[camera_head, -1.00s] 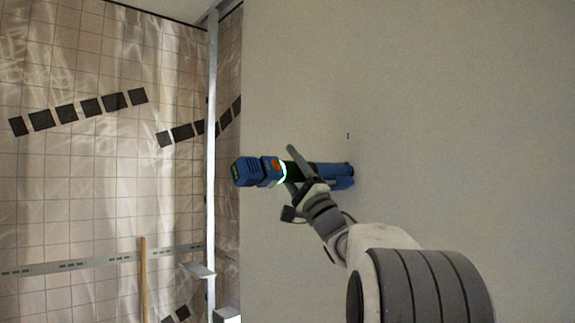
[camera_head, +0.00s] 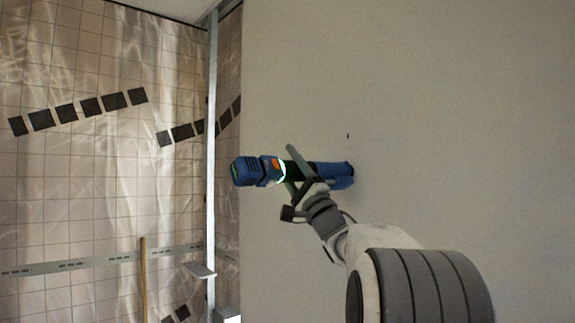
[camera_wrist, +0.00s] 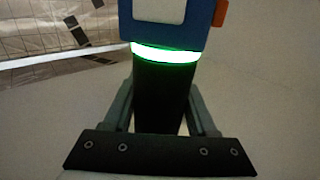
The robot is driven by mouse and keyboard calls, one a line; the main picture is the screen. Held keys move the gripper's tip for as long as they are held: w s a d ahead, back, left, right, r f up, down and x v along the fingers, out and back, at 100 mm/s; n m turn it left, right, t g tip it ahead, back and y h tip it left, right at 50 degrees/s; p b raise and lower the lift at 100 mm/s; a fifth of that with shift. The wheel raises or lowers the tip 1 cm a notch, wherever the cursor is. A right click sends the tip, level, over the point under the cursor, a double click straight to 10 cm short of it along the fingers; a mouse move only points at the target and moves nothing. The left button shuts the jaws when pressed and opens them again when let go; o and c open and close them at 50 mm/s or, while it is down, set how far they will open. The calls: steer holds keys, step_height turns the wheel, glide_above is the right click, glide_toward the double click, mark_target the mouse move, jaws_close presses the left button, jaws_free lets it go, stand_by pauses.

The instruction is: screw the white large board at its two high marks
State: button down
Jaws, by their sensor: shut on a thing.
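The white large board (camera_head: 440,110) fills the right of the head view and stands upright. One small dark mark (camera_head: 347,135) shows on it; I see no second mark. My gripper (camera_head: 298,172) is shut on the black grip of a blue screwdriver (camera_head: 330,172). The tool has an orange button and a lit green ring. Its front end is at or close to the board, a little below the mark; I cannot tell whether it touches. In the wrist view, the tool's black grip (camera_wrist: 160,95) stands between my fingers, and its tip is hidden.
A metal stud (camera_head: 211,150) stands upright at the board's left edge. Behind it is a tiled wall (camera_head: 90,190) with dark square tiles and a slotted metal rail (camera_head: 70,264). A wooden stick (camera_head: 143,280) stands at the lower left.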

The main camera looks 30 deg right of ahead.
steer(key=shift+s+a+r+b, duration=0.1)
steer(key=shift+s+a+b, duration=0.1)
steer(key=shift+a+b, duration=0.6)
steer(key=shift+s+a+b, duration=0.2)
steer(key=shift+a+b, duration=0.05)
steer(key=shift+a, duration=1.05)
step_height(320, 180, up, 10)
steer(key=d+p, duration=0.2)
steer(key=p, duration=0.4)
steer(key=shift+w+d, duration=0.2)
steer(key=shift+w, duration=0.05)
steer(key=shift+d+r+p, duration=0.1)
steer(key=shift+d+p, duration=0.75)
steer(key=shift+d, duration=0.2)
stand_by(0.6)
steer(key=shift+w+d+h, duration=0.1)
steer(key=shift+d+h, duration=0.05)
steer(key=shift+h, duration=0.15)
stand_by(1.8)
